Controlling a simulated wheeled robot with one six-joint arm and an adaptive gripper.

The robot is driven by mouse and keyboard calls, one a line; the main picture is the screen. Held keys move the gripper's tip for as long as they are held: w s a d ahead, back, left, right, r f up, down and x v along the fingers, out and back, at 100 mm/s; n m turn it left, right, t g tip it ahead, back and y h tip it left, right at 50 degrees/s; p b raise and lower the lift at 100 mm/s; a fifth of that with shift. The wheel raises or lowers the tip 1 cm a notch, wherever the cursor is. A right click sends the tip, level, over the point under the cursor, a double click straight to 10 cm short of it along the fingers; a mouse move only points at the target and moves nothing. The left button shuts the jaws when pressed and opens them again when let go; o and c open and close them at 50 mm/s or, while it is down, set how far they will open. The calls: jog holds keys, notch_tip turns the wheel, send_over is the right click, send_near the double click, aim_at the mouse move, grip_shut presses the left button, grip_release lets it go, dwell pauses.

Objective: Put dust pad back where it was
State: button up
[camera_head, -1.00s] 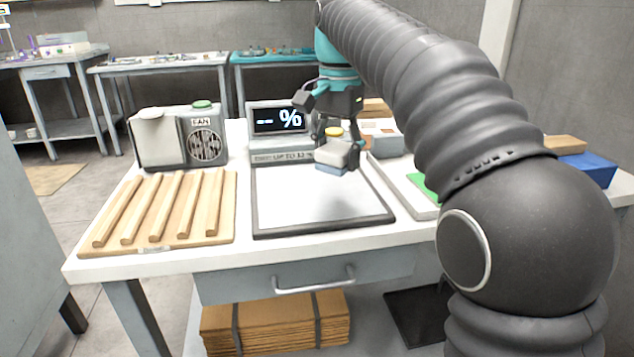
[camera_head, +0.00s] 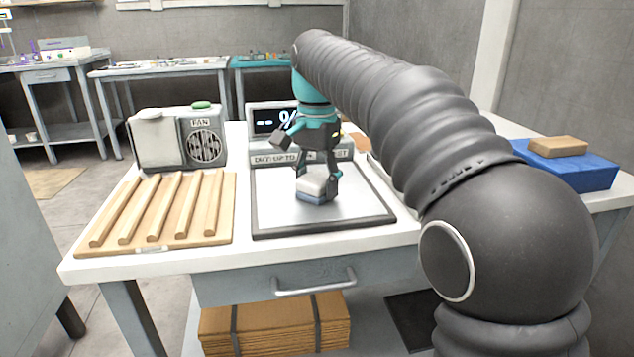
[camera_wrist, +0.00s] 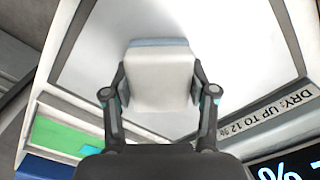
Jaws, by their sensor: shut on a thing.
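The dust pad (camera_head: 313,187), a pale block with a blue underside, is held between the fingers of my gripper (camera_head: 319,180). It is over the middle of the white panel (camera_head: 280,212) with a dark frame. I cannot tell whether its underside touches the panel. In the wrist view, the pad (camera_wrist: 158,75) sits between both fingertips of my gripper (camera_wrist: 160,82), with its blue edge at the far side.
A wooden rack (camera_head: 165,212) with several bars lies left, below the fan box (camera_head: 180,137). A display (camera_head: 268,121) stands behind the panel. A blue tray (camera_head: 575,172) with a brown block (camera_head: 557,147) is at right. A green patch (camera_wrist: 65,137) shows in the wrist view.

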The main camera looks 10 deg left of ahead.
jog(key=shift+f, duration=0.15)
jog(key=o, duration=1.2)
